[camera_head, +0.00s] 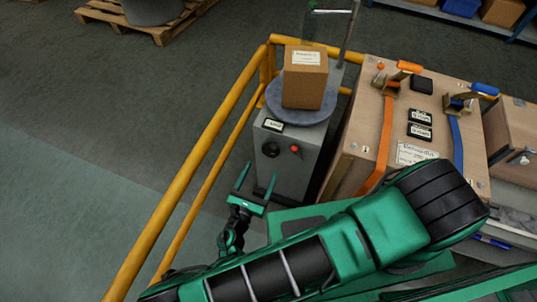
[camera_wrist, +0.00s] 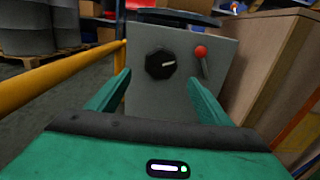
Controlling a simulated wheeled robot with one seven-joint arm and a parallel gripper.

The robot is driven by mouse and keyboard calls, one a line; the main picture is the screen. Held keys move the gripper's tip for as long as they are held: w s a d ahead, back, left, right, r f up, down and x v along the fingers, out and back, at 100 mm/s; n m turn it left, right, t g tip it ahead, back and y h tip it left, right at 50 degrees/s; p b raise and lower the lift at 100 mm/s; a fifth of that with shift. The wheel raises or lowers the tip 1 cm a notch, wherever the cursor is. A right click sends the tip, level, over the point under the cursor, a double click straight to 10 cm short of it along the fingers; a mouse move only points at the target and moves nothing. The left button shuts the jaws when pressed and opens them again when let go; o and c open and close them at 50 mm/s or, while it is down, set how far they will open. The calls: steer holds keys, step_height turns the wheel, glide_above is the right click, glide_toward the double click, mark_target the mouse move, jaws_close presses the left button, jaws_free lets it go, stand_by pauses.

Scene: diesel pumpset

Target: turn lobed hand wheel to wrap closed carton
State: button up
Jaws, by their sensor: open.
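The lobed hand wheel is a black knob (camera_wrist: 160,64) with a light pointer mark, on the front of a grey machine cabinet (camera_wrist: 190,100). In the head view the same knob (camera_head: 270,149) sits left of a red-tipped lever (camera_head: 295,149). The lever also shows in the wrist view (camera_wrist: 201,54). The closed brown carton (camera_head: 305,77) stands on the round grey turntable (camera_head: 283,112) on top of the cabinet. My gripper (camera_head: 257,181) is open and empty, in front of the cabinet and a little below the knob. In the wrist view its fingers (camera_wrist: 157,98) frame the knob without touching it.
A yellow rail (camera_head: 190,165) runs along the left of the cabinet. A large wooden crate (camera_head: 355,145) with orange and blue straps stands close on the right. A mast (camera_head: 350,32) rises behind the turntable. Floor left of the rail is clear.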

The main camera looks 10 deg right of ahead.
mark_target(269, 154)
steer(key=x, duration=0.8)
steer(key=shift+w+d, duration=0.2)
steer(key=shift+w, duration=0.1)
steer(key=c, duration=1)
